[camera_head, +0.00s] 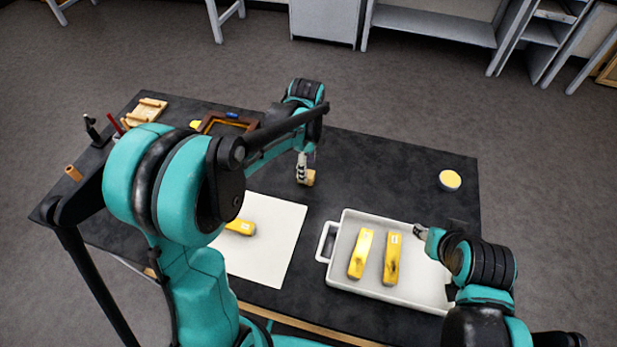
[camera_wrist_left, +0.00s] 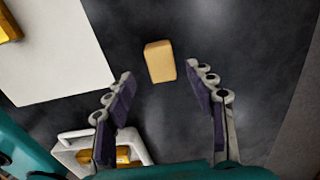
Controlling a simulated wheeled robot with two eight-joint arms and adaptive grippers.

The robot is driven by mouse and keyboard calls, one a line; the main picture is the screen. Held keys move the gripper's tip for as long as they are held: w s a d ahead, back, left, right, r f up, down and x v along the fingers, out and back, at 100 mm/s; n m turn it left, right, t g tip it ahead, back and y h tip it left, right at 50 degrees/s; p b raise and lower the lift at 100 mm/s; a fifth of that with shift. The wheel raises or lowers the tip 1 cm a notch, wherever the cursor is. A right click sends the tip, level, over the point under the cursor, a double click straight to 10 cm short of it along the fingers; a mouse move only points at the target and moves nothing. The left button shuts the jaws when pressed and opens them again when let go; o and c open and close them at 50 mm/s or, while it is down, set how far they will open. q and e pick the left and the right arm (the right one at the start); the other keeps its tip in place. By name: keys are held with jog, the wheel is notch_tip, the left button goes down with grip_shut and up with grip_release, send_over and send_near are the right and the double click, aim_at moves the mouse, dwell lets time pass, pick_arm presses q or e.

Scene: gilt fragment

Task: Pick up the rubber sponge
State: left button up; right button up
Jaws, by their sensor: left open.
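The rubber sponge looks like a small tan block (camera_wrist_left: 160,61) lying on the dark table in the left wrist view. It also shows in the head view (camera_head: 309,178), partly behind my left gripper (camera_head: 302,168). In the left wrist view my left gripper (camera_wrist_left: 168,100) is open, with its two fingers apart and the block in line with the gap, just beyond the fingertips. Nothing is between the fingers. My right gripper (camera_head: 421,232) is over the right part of the white tray; its fingers are too small to tell if open or shut.
The white tray (camera_head: 329,266) holds two yellow bars (camera_head: 361,253). A white sheet (camera_head: 279,240) with another yellow bar (camera_head: 241,227) lies left of it. A round yellow-topped tin (camera_head: 450,180) stands at the right. A wooden frame (camera_head: 213,125) lies at the back left.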

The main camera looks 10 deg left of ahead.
pick_arm(q)
notch_tip(320, 180, down, 5)
jog(key=shift+w+r+b, duration=0.1)
jog(key=shift+w+b, duration=0.05)
jog(key=shift+b, duration=0.95)
jog(key=shift+r, duration=0.1)
jog(key=c, duration=1)
jog(key=shift+c, duration=0.2)
jog(key=shift+r+p, duration=0.4)
jog(key=shift+r, duration=0.2)
jog(key=r, duration=0.1)
jog(key=r+p, duration=0.2)
jog(key=shift+s+d+r, duration=0.3)
jog(key=shift+d+r, duration=0.05)
jog(key=s+d+r+p, duration=0.3)
jog(key=s+d+r, duration=0.3)
jog(key=s+d, duration=0.1)
jog(key=shift+s+d, duration=0.3)
jog(key=shift+s, duration=0.1)
